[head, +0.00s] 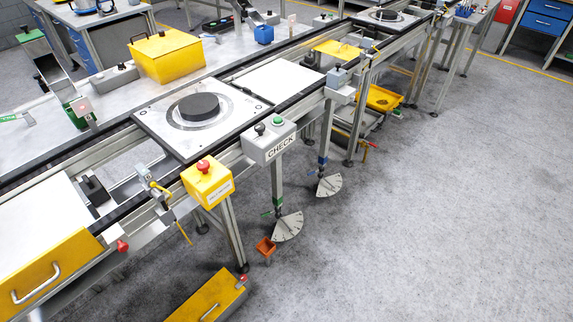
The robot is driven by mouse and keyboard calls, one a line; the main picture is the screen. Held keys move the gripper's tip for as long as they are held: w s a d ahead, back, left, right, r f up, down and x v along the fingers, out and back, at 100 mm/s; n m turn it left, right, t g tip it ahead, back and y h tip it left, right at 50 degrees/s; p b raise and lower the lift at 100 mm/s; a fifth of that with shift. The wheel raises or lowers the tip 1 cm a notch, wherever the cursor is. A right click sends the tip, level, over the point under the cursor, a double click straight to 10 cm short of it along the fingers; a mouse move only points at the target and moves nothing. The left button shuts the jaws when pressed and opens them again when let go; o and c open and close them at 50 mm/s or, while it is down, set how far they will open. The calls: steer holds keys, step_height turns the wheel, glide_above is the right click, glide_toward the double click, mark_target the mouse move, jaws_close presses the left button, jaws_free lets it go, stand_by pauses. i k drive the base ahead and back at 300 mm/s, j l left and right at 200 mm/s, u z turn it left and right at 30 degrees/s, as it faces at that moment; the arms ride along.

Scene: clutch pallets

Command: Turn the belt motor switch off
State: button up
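A yellow box with a red knob on top (207,183) is mounted on the near rail of the conveyor, left of the picture's centre. Its white label is too small to read for sure; it may be the belt motor switch. I cannot tell from this view whether it is on or off. My gripper is not in view.
A grey box marked CHECK (270,143), with a black knob and a green button, sits right of the yellow box. A pallet with a black disc (200,112) lies on the conveyor behind. The floor (430,230) at right is clear.

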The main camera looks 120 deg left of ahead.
mark_target(203, 166)
steer(key=u, duration=4.3)
